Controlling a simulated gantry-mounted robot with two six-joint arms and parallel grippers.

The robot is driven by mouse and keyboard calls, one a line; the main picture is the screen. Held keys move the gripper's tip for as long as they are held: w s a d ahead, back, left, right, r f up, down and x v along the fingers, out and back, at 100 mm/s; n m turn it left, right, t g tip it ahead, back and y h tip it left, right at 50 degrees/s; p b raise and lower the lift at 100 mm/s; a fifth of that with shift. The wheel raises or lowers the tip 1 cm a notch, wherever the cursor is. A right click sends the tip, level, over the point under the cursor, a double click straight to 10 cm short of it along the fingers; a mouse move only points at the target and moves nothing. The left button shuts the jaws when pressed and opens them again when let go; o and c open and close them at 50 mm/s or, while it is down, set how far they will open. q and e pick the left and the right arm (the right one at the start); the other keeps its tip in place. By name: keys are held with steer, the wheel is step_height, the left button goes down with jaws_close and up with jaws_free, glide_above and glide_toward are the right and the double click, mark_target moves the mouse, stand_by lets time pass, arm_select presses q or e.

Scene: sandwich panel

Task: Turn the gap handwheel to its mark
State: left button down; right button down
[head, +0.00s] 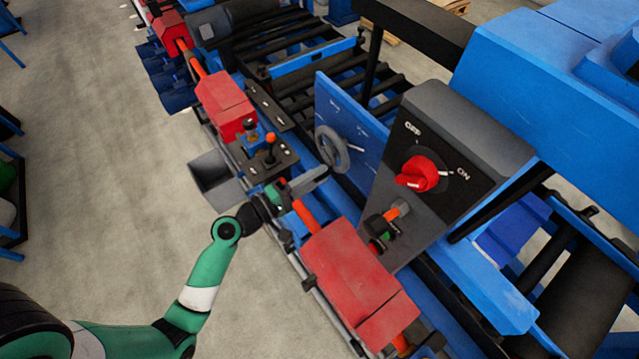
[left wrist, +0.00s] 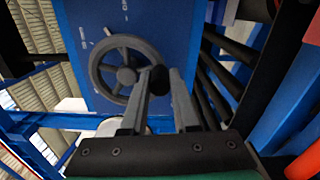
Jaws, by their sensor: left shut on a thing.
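The grey gap handwheel (head: 320,140) is mounted on a blue panel (head: 352,118) left of the dark switch box. It also shows in the left wrist view (left wrist: 126,76), with its hub and spokes facing me. Small white marks show on the panel around the wheel; I cannot read them. My left gripper (head: 322,173) reaches the wheel's lower edge. In the left wrist view its two fingers (left wrist: 160,78) are shut on the wheel's dark knob (left wrist: 157,82) at the rim's right side. The fingers partly hide the knob and rim. My right gripper is not in view.
A red rotary switch (head: 418,174) with OFF and ON labels sits on the dark box to the right. A small lever panel (head: 268,158) is left of the wheel. Red housings (head: 355,275) line the machine's front. Open floor lies left.

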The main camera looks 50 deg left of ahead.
arm_select(q)
steer(key=m+b, duration=0.1)
steer(key=a+m+b, duration=0.1)
steer(key=m, duration=0.1)
steer(key=shift+a+f, duration=0.3)
steer(key=shift+f, duration=0.05)
steer(key=shift+a+r+m+b, duration=0.15)
steer(key=shift+a+m+b, duration=0.3)
steer(key=shift+m+b, duration=0.6)
steer(key=shift+m, duration=0.25)
steer(key=c, duration=0.7)
jaws_free()
steer(key=shift+r, duration=0.1)
